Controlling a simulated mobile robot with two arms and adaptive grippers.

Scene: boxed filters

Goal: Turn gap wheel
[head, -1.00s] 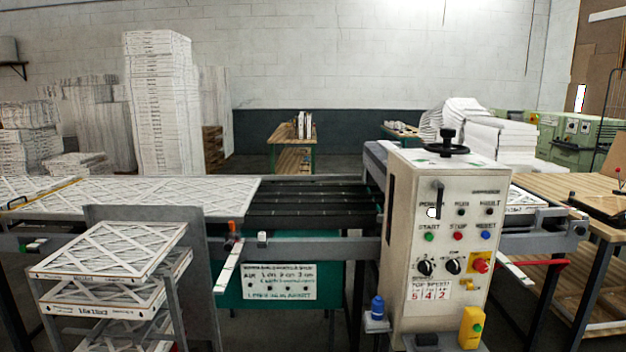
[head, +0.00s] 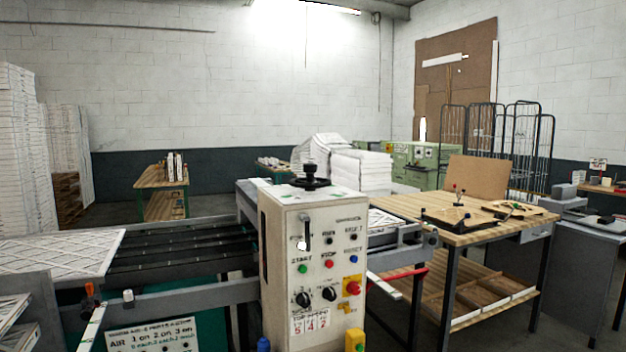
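The gap wheel, a black handwheel with a raised knob (head: 310,177), sits on top of the beige control cabinet (head: 278,240). The cabinet's front has a lever slot, green, red and blue buttons, black dials and a red stop on yellow. A card below the dials reads 5 4 2. Neither of my grippers shows in the head view, so nothing of mine is at the wheel.
A conveyor with black rollers (head: 185,244) runs left of the cabinet, carrying a white filter panel (head: 60,252). A wooden workbench (head: 405,206) stands to the right. White stacks (head: 362,172) are behind. Wire cages (head: 500,140) stand at the back right.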

